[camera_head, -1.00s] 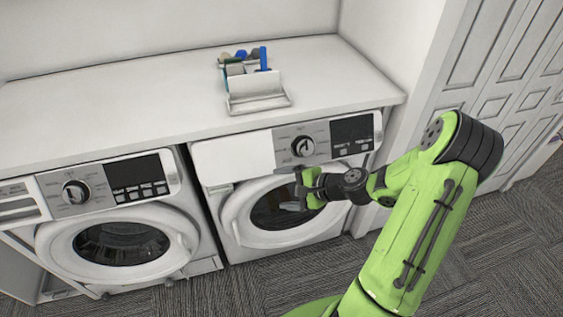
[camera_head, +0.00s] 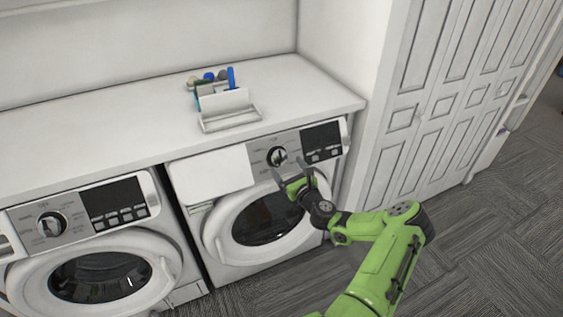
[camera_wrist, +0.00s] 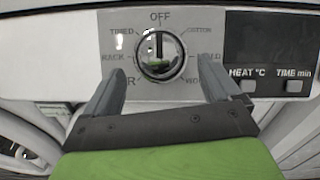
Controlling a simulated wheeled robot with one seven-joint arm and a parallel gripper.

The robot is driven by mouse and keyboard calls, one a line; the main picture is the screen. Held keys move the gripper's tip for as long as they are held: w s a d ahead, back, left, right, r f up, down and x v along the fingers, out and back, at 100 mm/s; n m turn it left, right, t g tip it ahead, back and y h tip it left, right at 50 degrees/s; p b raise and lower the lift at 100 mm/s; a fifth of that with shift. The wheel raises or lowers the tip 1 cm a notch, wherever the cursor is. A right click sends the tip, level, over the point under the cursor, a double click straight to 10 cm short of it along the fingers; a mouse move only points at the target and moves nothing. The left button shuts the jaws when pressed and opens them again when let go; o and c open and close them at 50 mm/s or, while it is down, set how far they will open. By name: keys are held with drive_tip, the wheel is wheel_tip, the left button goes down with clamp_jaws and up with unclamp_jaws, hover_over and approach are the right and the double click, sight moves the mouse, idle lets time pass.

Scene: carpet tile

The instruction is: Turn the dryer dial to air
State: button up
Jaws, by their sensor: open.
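The dryer dial (camera_head: 277,157) is a round chrome and black knob on the grey control panel of the right-hand machine. In the wrist view the dial (camera_wrist: 159,52) sits under the word OFF, with its pointer bar upright toward OFF. Labels TIMED, RACK, COTTON and others ring it; the lower-left label is partly hidden by a finger, leaving an R visible. My gripper (camera_head: 290,167) is open just in front of and below the dial. In the wrist view its fingers (camera_wrist: 160,88) stand apart to the left and right below the dial, not touching it.
The dark display (camera_head: 321,141) lies right of the dial. The round dryer door (camera_head: 212,236) is shut below. A second machine (camera_head: 83,215) stands at left. A white caddy (camera_head: 229,117) with bottles sits on the counter (camera_head: 80,123) above.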

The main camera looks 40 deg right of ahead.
sight(281, 160)
drive_tip(key=x, duration=0.4)
drive_tip(key=shift+w+d, duration=0.1)
drive_tip(key=shift+w, duration=0.25)
drive_tip(key=c, duration=1.1)
